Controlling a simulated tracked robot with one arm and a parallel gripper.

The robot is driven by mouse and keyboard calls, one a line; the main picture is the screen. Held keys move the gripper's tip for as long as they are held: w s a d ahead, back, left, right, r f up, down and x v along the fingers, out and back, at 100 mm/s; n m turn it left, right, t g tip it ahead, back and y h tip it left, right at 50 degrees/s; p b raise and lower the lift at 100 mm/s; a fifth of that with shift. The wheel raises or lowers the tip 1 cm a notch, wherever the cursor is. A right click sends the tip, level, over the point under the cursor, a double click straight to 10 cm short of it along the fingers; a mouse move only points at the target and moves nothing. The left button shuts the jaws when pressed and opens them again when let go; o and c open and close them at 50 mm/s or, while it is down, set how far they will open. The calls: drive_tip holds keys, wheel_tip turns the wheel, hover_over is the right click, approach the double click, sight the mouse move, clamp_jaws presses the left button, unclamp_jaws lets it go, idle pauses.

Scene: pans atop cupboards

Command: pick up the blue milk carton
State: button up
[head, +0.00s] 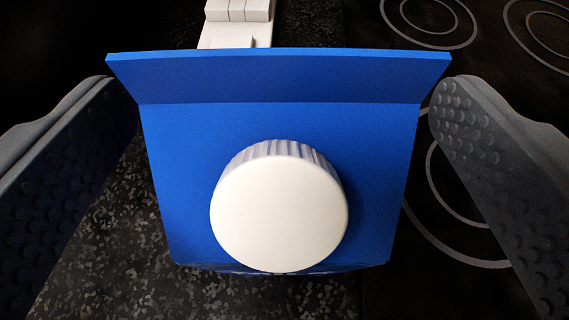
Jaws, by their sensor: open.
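The blue milk carton (175,200) fills the middle of the head view, seen from above and close up. It has a round white screw cap (279,214) on its sloped blue face and a folded blue ridge (280,76) along its top. My gripper (282,130) is open, with one dark studded finger on the left of the carton and one on the right. The left finger looks very near or at the carton's ridge end. The right finger is also close to the ridge's right end. I cannot tell whether either touches. The carton's lower body is hidden below its top.
A dark speckled countertop (95,255) lies under the carton on the left. A black hob with pale rings (445,195) lies on the right and extends to the upper right. A white block-like object (225,35) stands just behind the carton's ridge.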

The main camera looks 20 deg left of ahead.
drive_tip(key=shift+x, duration=0.85)
drive_tip(key=shift+c, duration=0.4)
clamp_jaws()
drive_tip(key=shift+r, duration=0.1)
